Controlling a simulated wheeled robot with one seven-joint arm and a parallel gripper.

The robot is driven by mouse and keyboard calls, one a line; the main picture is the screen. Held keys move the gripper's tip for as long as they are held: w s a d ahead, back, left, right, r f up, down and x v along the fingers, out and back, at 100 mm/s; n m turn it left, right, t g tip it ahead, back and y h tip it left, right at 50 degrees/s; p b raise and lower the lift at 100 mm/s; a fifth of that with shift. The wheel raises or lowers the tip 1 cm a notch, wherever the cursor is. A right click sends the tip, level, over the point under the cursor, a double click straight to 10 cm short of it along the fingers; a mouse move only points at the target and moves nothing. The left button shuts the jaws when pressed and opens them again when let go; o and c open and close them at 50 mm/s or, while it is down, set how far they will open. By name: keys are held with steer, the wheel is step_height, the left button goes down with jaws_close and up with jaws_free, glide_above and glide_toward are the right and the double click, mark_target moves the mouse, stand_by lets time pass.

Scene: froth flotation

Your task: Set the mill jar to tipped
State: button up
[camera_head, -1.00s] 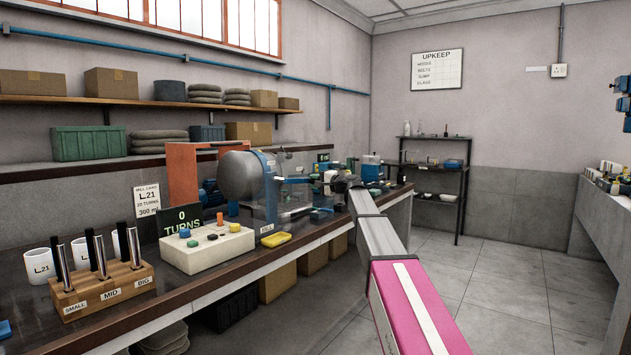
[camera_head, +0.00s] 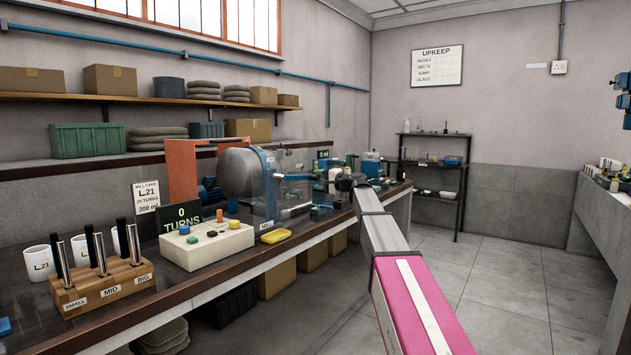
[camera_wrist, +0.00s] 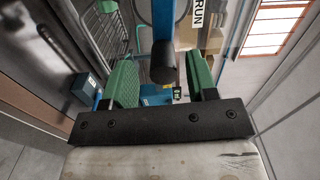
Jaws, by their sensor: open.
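The mill jar (camera_head: 240,172) is a grey metal drum in a blue frame on the bench, left of my gripper in the head view. It looks slightly tilted. A blue bar (camera_head: 300,178) runs from the frame towards my gripper (camera_head: 336,184). In the wrist view my gripper (camera_wrist: 161,72) has its two green fingers apart. A black knob (camera_wrist: 163,76) on a blue bar shows between them, with gaps on both sides.
A white button box (camera_head: 207,246), a yellow block (camera_head: 276,236) and a wooden rack (camera_head: 102,286) of tubes stand on the bench in front. A counter sign (camera_head: 181,217) reads 0 turns. A black shelf stand (camera_head: 461,190) is behind. The floor at right is clear.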

steer(key=v, duration=0.8)
steer(key=shift+s+d, duration=0.2)
steer(key=s+f+n+g+h, duration=0.15)
steer(key=s+f, duration=0.35)
steer(key=f, duration=0.6)
steer(key=s+f+g+h, duration=0.25)
steer(key=s+f, duration=0.25)
steer(key=f, duration=0.5)
steer(key=s+f+n+g+h, duration=0.15)
steer(key=s+f, duration=0.35)
steer(key=f, duration=0.6)
steer(key=s+d+f+n+g+h, duration=0.2)
steer(key=s+d+f+h, duration=0.1)
steer(key=s+f, duration=0.7)
steer(key=s+d+f+n+g+h, duration=0.1)
steer(key=s+d+f+g+h, duration=0.2)
steer(key=s+f, duration=0.7)
steer(key=s+d+h, duration=0.1)
steer(key=s+h, duration=0.1)
steer(key=s, duration=0.1)
steer(key=shift+n+h, duration=0.35)
steer(key=shift+n, duration=0.05)
